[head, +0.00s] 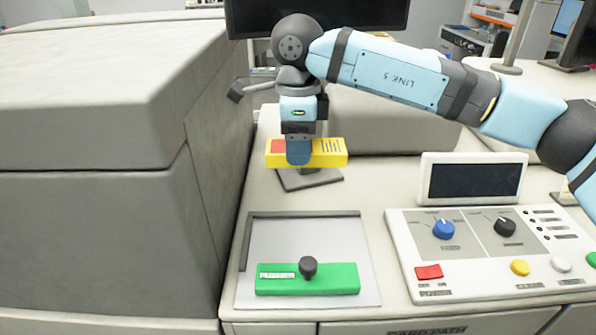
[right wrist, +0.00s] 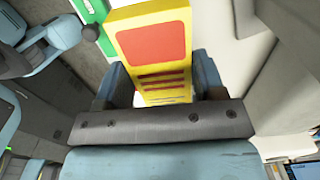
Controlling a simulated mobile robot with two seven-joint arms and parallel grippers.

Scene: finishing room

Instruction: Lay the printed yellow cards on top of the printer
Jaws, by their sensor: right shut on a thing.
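The yellow cards (head: 330,153) show as one thick yellow block with a red patch and dark printed lines. My right gripper (head: 299,158) points down and is shut on them, above the worktop. In the right wrist view, the yellow cards (right wrist: 152,45) sit between the two fingers of the right gripper (right wrist: 155,85), red patch toward the far end. A large grey machine (head: 90,225) with a flat top fills the left; it may be the printer, but no label shows. The cards are to the right of it, apart from it. My left gripper is not in view.
A metal plate (head: 310,232) with a green pusher block (head: 330,278) and black knob lies in front. A control panel (head: 475,270) with dials and a dark screen (head: 475,181) stand right. A black monitor (head: 350,14) is behind. The machine's top looks mostly clear.

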